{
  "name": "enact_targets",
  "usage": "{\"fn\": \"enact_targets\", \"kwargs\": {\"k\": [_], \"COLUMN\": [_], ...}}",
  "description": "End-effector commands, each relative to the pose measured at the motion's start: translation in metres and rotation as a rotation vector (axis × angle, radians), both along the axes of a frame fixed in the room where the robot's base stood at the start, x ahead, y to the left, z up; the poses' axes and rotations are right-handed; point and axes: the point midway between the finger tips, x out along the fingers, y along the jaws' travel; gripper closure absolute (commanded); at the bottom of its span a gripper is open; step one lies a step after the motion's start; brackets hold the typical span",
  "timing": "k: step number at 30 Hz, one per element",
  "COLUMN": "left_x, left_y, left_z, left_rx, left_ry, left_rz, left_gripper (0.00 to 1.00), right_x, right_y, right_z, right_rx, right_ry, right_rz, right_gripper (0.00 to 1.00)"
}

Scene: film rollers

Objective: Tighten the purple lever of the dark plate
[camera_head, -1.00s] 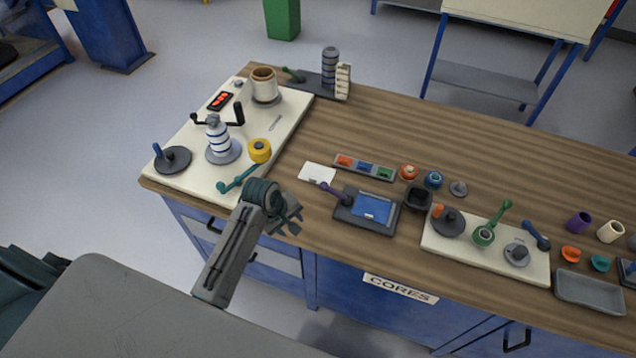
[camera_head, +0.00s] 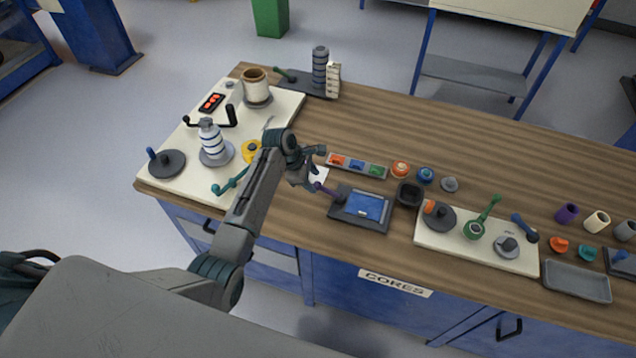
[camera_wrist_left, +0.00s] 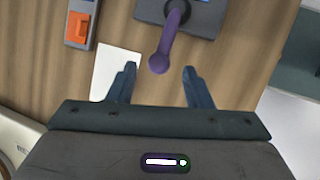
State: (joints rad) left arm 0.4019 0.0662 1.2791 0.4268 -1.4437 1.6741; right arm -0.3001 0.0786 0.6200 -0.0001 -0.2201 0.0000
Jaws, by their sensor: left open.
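The dark plate (camera_head: 350,222) lies near the front edge of the table with a blue panel on top. Its purple lever (camera_head: 327,190) sticks out from the plate's left side toward my gripper. In the left wrist view the purple lever (camera_wrist_left: 167,42) points down from the dark plate (camera_wrist_left: 208,18), its round knob end just ahead of the gap between the fingers. My left gripper (camera_head: 318,168) is close beside the lever's end, above the table. Its open fingers also show in the left wrist view (camera_wrist_left: 160,85), with nothing between them. My right gripper is not seen.
A white card (camera_head: 319,178) lies beside the plate, partly behind the gripper. A tray of coloured blocks (camera_head: 357,166) is behind, and a black cup (camera_head: 408,194) stands right of the plate. A cream board with a green lever (camera_head: 480,240) is farther right.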

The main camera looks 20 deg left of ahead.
Motion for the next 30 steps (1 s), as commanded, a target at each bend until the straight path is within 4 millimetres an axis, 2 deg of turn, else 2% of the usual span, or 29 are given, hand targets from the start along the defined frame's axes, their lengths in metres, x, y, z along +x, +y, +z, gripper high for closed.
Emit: {"fn": "enact_targets", "kwargs": {"k": [9, 21, 22, 28, 29, 30], "left_x": [0.010, 0.012, 0.012, 0.012, 0.012, 0.012], "left_y": [-0.014, -0.017, -0.017, -0.017, -0.017, -0.017], "left_z": [-0.037, -0.044, -0.044, -0.044, -0.044, -0.044], "left_rx": [0.001, 0.002, 0.002, 0.002, 0.002, 0.002], "left_ry": [0.000, -0.002, -0.002, -0.001, -0.001, -0.001], "left_rz": [-0.001, -0.001, -0.001, -0.001, -0.001, -0.001], "left_gripper": [0.54, 0.54, 0.56, 0.95, 1.00, 1.00], "right_x": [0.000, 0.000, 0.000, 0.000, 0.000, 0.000], "right_y": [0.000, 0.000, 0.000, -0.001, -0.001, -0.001], "right_z": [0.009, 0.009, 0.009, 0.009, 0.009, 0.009], "right_rx": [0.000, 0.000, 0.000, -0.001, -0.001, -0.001], "right_ry": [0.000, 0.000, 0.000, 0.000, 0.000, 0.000], "right_rz": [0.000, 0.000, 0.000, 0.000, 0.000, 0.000], "right_gripper": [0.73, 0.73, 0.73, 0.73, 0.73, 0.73]}}
